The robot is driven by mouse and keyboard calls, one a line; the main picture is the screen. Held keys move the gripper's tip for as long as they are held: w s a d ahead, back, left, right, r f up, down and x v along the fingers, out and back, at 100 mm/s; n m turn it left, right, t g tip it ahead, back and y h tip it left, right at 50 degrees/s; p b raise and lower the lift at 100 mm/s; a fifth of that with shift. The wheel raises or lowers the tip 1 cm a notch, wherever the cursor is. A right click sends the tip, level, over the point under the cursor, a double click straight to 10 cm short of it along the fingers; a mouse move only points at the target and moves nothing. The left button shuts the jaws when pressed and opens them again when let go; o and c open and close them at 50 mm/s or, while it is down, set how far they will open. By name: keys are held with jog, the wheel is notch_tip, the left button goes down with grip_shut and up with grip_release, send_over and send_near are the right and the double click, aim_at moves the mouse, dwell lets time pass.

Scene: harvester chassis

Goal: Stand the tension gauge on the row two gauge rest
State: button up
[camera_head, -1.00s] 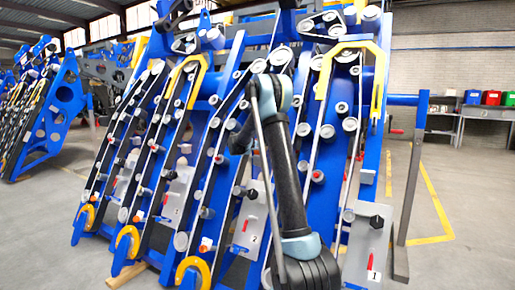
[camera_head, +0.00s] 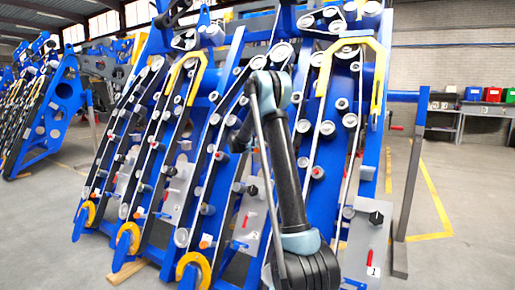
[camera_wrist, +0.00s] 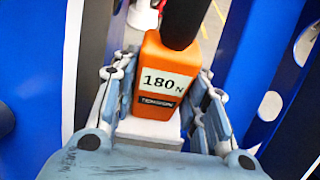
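The tension gauge (camera_wrist: 162,85) is an orange block with a white "180 N" label and a black upper part; it fills the middle of the wrist view. My gripper (camera_wrist: 160,110) has its finger pads against both sides of the gauge and appears shut on it. A pale block shows below the gauge's label; I cannot tell what it belongs to. In the head view my arm hides the gripper and the gauge. The grey plate marked 2 (camera_head: 248,215) on the chassis stands left of my arm. I cannot make out a gauge rest on it clearly.
The blue chassis (camera_head: 227,130) leans back, with belts, rollers and yellow guards close around my arm. A grey plate marked 1 (camera_head: 368,240) is at the right. Coloured bins (camera_head: 491,95) sit on a back bench.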

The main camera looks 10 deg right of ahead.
jog(key=shift+o, duration=1.4)
jog(key=v, duration=1.1)
jog(key=shift+s+a, duration=0.25)
jog(key=shift+s, duration=0.05)
